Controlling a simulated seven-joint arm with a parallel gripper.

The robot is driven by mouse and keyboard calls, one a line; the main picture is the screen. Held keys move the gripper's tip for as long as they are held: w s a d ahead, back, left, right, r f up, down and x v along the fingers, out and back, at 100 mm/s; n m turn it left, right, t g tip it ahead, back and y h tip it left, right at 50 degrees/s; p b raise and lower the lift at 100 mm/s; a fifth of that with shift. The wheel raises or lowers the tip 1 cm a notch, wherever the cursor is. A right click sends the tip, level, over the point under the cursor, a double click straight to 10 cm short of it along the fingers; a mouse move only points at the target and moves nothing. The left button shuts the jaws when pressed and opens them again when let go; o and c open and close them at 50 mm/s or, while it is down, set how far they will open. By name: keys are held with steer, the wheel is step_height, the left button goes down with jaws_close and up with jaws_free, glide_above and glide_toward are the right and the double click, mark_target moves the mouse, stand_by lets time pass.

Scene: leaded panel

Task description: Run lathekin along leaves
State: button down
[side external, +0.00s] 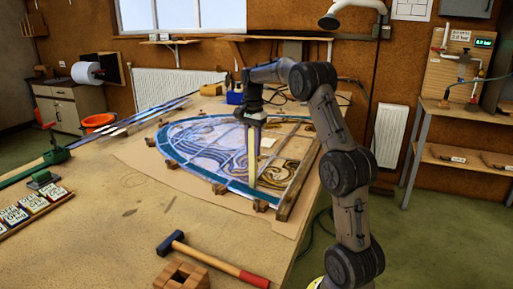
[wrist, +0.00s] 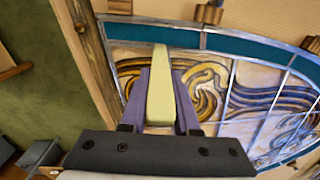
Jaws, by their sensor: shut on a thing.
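My gripper (wrist: 162,98) is shut on the lathekin (wrist: 160,100), a pale yellow tapered strip between its two purple-grey fingers in the wrist view. In the side view the lathekin (side external: 252,165) points down at the leaded panel, near its front right edge. The leaded panel (side external: 190,130) lies flat on the bench, with a teal border, swirling glass and grey lead lines. In the wrist view the panel's teal border (wrist: 150,33) runs across behind the lathekin tip. The tip overlaps the border's inner edge; I cannot tell whether it touches the lead leaves.
Wooden blocks and a wooden batten (side external: 298,185) edge the panel on the bench (side external: 130,215). A hammer (side external: 210,258) and a wooden block (side external: 182,275) lie at the front. Lead strips (side external: 140,118) and an orange bowl (side external: 98,121) are at the back left.

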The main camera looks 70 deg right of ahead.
steer(key=w+d, duration=0.1)
steer(key=w, duration=0.7)
steer(key=shift+w+d, duration=0.35)
stand_by(1.0)
steer(key=shift+r, duration=2.5)
